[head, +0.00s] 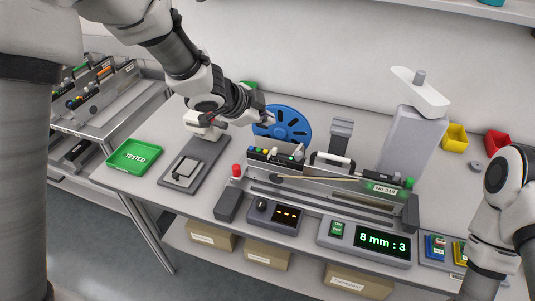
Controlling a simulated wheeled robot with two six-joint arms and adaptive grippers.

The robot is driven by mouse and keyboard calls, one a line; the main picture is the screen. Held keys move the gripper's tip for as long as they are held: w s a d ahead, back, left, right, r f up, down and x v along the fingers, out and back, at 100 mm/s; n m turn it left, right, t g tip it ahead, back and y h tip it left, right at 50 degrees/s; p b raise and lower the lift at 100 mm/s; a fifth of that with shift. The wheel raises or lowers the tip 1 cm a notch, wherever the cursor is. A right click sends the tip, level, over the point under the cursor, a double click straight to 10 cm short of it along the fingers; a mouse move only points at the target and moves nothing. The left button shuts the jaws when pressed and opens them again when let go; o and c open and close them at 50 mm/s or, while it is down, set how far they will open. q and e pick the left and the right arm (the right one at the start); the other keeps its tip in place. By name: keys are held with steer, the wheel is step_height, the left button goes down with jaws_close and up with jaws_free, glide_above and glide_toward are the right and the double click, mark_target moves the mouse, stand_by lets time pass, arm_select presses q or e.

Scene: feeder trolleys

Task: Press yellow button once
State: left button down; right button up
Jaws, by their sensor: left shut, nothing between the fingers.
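A feeder (335,189) stands on the bench, with a row of small coloured buttons on a dark block at its left end. The yellow button (265,153) appears to be one of these, but it is tiny and hard to separate from its neighbours. My left gripper (269,117) is shut and empty. It is above and behind the button row, in front of the blue reel, and looks apart from the buttons. My right arm shows at the right edge, but its gripper is out of view.
A blue reel (286,124) stands behind the feeder. A red knob (236,170) is at its left. A green TESTED tray (134,157) lies left.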

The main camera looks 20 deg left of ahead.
mark_target(264, 152)
arm_select(q)
step_height(264, 152, down, 7)
steer(key=b, duration=0.5)
steer(key=shift+s+a+b, duration=0.1)
steer(key=shift+b, duration=0.3)
steer(key=shift+s+r, duration=0.1)
steer(key=shift+a, duration=0.1)
stand_by(0.5)
steer(key=shift+f, duration=0.4)
steer(key=shift+s+f+b, duration=0.15)
steer(key=shift+f+b, duration=0.3)
steer(key=shift+b, duration=0.1)
stand_by(0.4)
steer(key=shift+w+r+p, duration=0.25)
steer(key=shift+r+p, duration=0.7)
steer(key=shift+p, duration=0.15)
